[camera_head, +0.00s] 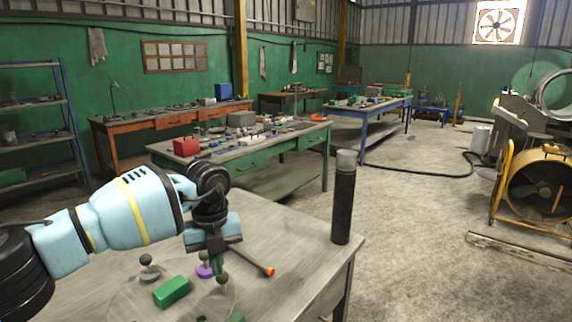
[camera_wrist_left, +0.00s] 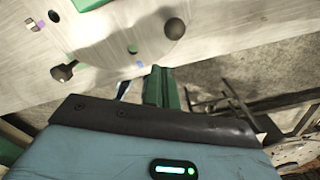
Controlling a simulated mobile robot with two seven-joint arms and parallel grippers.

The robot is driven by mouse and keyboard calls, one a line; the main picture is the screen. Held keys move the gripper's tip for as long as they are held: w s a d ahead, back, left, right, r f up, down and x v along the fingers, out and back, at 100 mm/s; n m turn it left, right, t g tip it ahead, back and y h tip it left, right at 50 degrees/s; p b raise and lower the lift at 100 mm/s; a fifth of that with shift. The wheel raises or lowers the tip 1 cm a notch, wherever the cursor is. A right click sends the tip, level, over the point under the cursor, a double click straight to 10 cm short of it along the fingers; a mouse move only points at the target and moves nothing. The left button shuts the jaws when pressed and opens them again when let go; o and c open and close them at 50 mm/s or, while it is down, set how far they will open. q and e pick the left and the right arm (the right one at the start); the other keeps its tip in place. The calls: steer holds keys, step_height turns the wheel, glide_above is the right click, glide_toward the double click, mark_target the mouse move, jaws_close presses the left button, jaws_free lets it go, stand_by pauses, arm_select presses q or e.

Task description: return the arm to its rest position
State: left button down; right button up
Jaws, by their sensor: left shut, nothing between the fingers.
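My left arm (camera_head: 130,210) comes in from the left over the near table (camera_head: 300,225). My right gripper is not in view.
A green block (camera_head: 171,291) and a grey knob (camera_head: 149,268) are on a round plate (camera_head: 125,302). An orange-tipped rod (camera_head: 256,260) lies right of the gripper. A tall black cylinder (camera_head: 343,205) stands at the table's right edge. Open floor (camera_head: 420,240) lies beyond.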

arm_select(q)
steer(key=shift+r, duration=0.9)
